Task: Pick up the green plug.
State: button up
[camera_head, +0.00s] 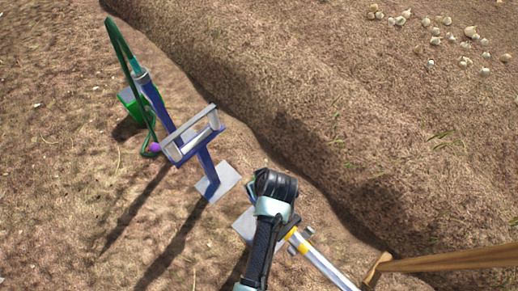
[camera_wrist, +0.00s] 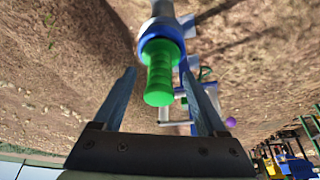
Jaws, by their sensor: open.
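My gripper (camera_wrist: 160,72) is open, with one finger on each side of the plug in the picture. There are gaps between the plug and both fingers; I cannot tell how far it reaches between them in depth. In the head view my dark wrist is right of the blue post, and its fingers are mostly hidden. I cannot make out this plug there.
A blue post (camera_head: 155,100) with a grey frame, green hose (camera_head: 118,40), green box (camera_head: 130,102) and purple ball (camera_head: 155,147) stands left. A silver pole (camera_head: 325,265) and a wooden bar (camera_head: 450,259) are at lower right. A soil ridge (camera_head: 270,90) runs behind. Onions lie upper right.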

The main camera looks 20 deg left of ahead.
jog(key=shift+w+a+f, duration=0.15)
jog(key=shift+f, duration=0.4)
grip_shut()
